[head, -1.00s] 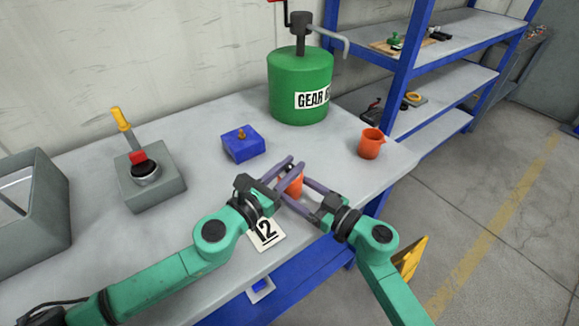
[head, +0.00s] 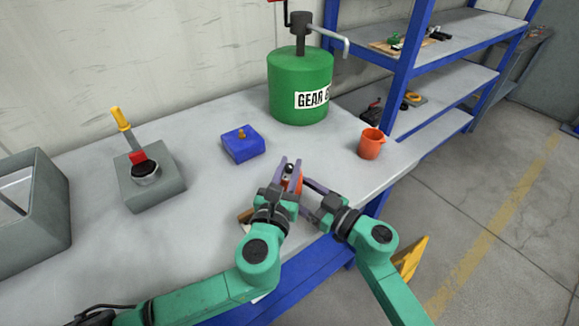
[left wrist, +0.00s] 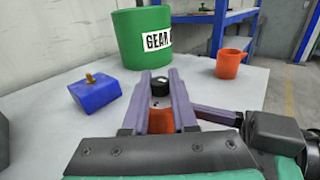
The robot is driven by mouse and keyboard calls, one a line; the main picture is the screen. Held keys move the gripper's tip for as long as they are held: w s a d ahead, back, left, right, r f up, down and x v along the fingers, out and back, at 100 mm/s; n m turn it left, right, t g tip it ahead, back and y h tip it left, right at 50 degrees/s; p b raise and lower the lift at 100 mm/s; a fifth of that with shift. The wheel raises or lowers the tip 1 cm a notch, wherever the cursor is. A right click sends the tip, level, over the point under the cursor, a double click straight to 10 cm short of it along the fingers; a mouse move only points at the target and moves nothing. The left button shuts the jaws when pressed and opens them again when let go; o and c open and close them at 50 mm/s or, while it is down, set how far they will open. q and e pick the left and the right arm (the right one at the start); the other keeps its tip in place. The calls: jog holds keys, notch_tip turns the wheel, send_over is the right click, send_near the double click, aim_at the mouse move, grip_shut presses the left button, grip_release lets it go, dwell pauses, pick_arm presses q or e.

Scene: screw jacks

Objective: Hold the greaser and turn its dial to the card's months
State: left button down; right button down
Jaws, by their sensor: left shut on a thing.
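The greaser has an orange body (head: 297,183) with a black dial (left wrist: 159,86) on top. It stands upright near the front edge of the bench. My left gripper (head: 291,163) is shut on the greaser, one purple finger on each side in the left wrist view (left wrist: 160,78). My right gripper (head: 309,185) reaches in from the right, close to the greaser. The card's number is hidden behind my left gripper; only a brownish edge (head: 244,215) shows there.
A blue block with a brass knob (head: 243,145) sits behind and left of the greaser. A green gear-oil drum (head: 298,85) stands at the back and an orange jug (head: 371,144) at the right. A grey box with a lever (head: 150,185) stands left. Bench (head: 205,165) between them is clear.

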pick_arm(q)
jog(key=c, duration=0.7)
grip_release()
jog(key=shift+s, duration=0.1)
jog(key=v, duration=1.2)
